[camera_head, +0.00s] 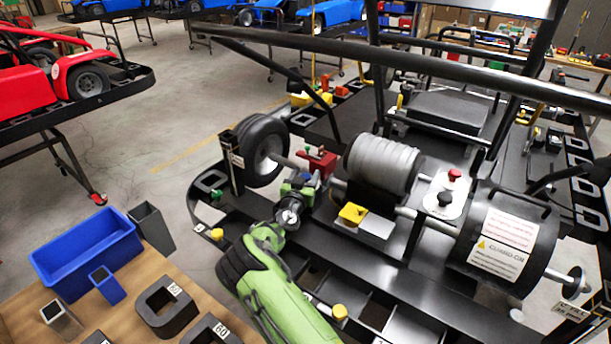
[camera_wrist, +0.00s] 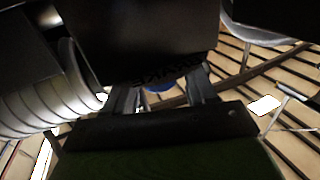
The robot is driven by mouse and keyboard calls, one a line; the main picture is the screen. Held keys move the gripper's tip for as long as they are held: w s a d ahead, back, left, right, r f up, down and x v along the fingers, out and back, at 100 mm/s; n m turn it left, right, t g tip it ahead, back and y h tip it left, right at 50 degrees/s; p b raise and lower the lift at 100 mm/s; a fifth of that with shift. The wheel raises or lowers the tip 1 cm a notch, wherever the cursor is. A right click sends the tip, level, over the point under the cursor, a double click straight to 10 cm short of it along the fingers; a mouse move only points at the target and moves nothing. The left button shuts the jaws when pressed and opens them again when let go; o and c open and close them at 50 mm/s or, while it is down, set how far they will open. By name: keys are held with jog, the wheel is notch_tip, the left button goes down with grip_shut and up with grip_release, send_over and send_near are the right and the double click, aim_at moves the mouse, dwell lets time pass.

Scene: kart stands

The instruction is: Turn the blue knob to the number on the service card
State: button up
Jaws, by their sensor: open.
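A small blue round piece, likely the blue knob (camera_wrist: 158,86), shows between the two fingertips of my gripper (camera_wrist: 163,94) in the wrist view. It is partly hidden under a dark box with upside-down lettering (camera_wrist: 170,72). The fingers are apart, one on each side of it; I cannot tell whether they touch it. In the head view my gripper (camera_head: 305,184) is among the kart parts, near a red block (camera_head: 321,162), and the knob cannot be made out.
A tyre (camera_head: 262,150) stands left of my gripper and a ribbed grey cylinder (camera_head: 382,164) to its right. A black drum (camera_head: 548,238) with printed labels is further right. Frame bars cross above. A wooden bench with a blue bin (camera_head: 88,250) is at lower left.

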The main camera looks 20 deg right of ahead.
jog(key=shift+c, duration=0.2)
jog(key=c, duration=0.9)
jog(key=shift+y, duration=0.3)
jog(key=shift+d+r+n+t+y, duration=0.15)
jog(key=shift+n+t+y, duration=0.75)
jog(key=shift+n+y, duration=0.25)
jog(key=n+t+y+p, duration=0.1)
jog(key=y+p, duration=0.1)
jog(key=shift+r+n+y, duration=0.15)
jog(key=shift+n+y, duration=0.2)
jog(key=n+y+p, duration=0.1)
jog(key=y+p, duration=0.1)
jog(key=p, duration=0.1)
jog(key=n+y+p, duration=0.2)
jog(key=y+p, duration=0.1)
jog(key=shift+r+n+t+y, duration=0.1)
jog(key=shift+n+t+y, duration=0.2)
jog(key=n+y+p, duration=0.1)
jog(key=y, duration=0.1)
jog(key=n+y+p, duration=0.2)
jog(key=y, duration=0.1)
jog(key=shift+w+f+g, duration=0.1)
jog(key=shift+f+g, duration=0.1)
jog(key=shift+g, duration=0.2)
jog(key=shift+n+y, duration=0.3)
